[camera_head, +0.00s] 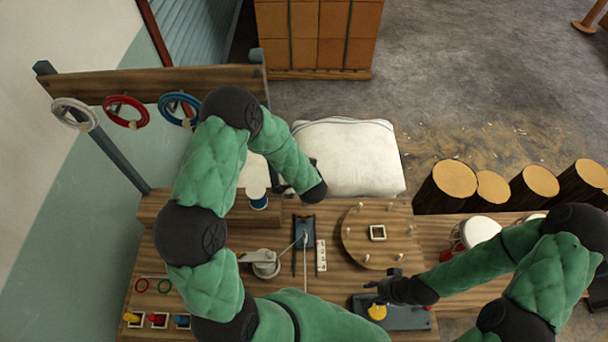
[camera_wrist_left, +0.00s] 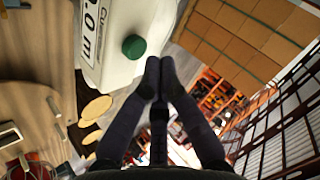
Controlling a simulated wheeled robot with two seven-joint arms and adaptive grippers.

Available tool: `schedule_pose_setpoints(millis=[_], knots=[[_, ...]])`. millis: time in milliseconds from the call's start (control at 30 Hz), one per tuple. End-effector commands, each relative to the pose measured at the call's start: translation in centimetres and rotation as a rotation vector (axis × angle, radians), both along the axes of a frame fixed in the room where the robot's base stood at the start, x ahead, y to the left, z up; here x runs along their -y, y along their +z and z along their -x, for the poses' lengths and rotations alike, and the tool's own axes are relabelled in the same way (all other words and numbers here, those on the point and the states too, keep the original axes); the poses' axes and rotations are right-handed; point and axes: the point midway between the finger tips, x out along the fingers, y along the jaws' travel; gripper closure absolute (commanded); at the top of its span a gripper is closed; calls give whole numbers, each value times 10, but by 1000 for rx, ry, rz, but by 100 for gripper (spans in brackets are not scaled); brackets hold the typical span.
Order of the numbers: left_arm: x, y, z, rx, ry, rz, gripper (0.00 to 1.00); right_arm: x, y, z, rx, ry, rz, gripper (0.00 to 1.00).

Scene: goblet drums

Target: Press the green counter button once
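The green button (camera_wrist_left: 134,46) is a round, dark green knob on a white counter box (camera_wrist_left: 118,70) with black lettering, in the left wrist view. My left gripper (camera_wrist_left: 159,73) has its two fingertips together with nothing seen between them. In that picture the tips are just right of and below the button; I cannot tell whether they touch the box. In the head view my left arm hides most of that area and the button does not show. My right gripper (camera_head: 378,287) is low over the bench, close to a yellow disc (camera_head: 377,312); its finger opening is unclear.
The wooden bench (camera_head: 340,288) carries a round pegged board (camera_head: 378,238), small levers and a blue-grey plate (camera_head: 410,317). Coloured rings hang at the left. A white cushion-like block (camera_head: 350,158) lies behind the bench. Log stumps (camera_head: 455,180) and drums (camera_head: 480,231) stand at the right.

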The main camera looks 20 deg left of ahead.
Motion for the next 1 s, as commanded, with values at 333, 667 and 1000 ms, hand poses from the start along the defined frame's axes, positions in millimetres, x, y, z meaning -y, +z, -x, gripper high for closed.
schedule_pose_setpoints(millis=[333,667,1000], knots=[[0,9,0,0,0,0,100,0,9,0,0,0,0,60],[0,39,0,0,0,0,100,0,38,0,0,0,0,60],[0,50,0,0,0,0,100,0,49,0,0,0,0,60]])
